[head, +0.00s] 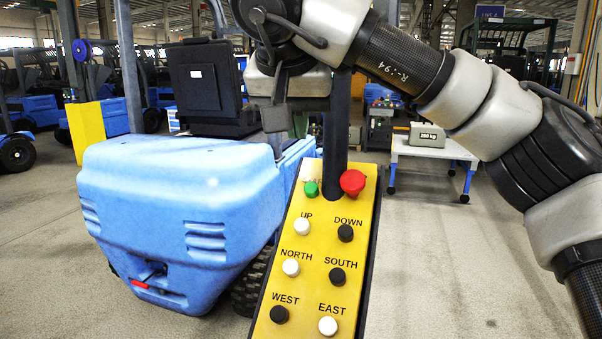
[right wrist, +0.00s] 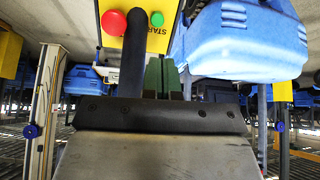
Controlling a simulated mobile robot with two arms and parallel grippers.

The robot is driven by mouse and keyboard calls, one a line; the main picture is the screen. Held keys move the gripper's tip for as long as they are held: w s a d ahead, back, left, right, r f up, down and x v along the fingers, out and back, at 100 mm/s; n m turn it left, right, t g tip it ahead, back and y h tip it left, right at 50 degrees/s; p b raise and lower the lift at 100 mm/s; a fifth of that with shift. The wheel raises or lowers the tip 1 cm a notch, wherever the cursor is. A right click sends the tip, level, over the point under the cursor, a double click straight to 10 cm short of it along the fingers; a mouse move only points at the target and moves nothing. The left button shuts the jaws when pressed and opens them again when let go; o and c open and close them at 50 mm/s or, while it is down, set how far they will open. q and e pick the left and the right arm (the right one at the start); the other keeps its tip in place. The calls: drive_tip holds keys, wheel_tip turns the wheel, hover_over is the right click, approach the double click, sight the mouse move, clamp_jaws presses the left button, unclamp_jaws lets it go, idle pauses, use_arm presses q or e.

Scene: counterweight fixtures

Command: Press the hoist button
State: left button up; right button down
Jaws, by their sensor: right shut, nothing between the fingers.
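The yellow hoist pendant (head: 318,235) hangs upright in the lower middle of the head view. At its top are a green button (head: 311,188) and a larger red button (head: 353,182). Below are black and white buttons labelled UP, DOWN, NORTH, SOUTH, WEST and EAST. My right gripper (head: 276,118) is shut and empty, above and left of the pendant's top in the picture. In the right wrist view the pendant (right wrist: 138,38) appears upside down, with its red button (right wrist: 114,21) and green button (right wrist: 157,19) beyond the fingers (right wrist: 163,76). No contact is clear. My left gripper is out of view.
A blue forklift (head: 185,215) stands close behind and left of the pendant. A grey 250 kg weight (head: 427,135) sits on a white table (head: 432,152) behind right. Open floor (head: 450,260) lies right of the pendant. A dark tube (head: 336,120) rises from the pendant.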

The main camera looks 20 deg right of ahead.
drive_tip(key=s, duration=0.2)
approach(311, 188)
drive_tip(key=p+x, duration=0.1)
drive_tip(key=x, duration=0.5)
drive_tip(key=shift+f+p, duration=0.3)
drive_tip(key=shift+p, duration=0.05)
drive_tip(key=shift+w+d+f, duration=0.2)
drive_tip(key=shift+w+f, duration=0.05)
drive_tip(key=shift+f, duration=0.1)
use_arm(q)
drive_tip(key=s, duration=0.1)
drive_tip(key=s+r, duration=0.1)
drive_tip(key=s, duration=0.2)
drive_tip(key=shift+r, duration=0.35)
use_arm(e)
drive_tip(key=shift+w, duration=0.1)
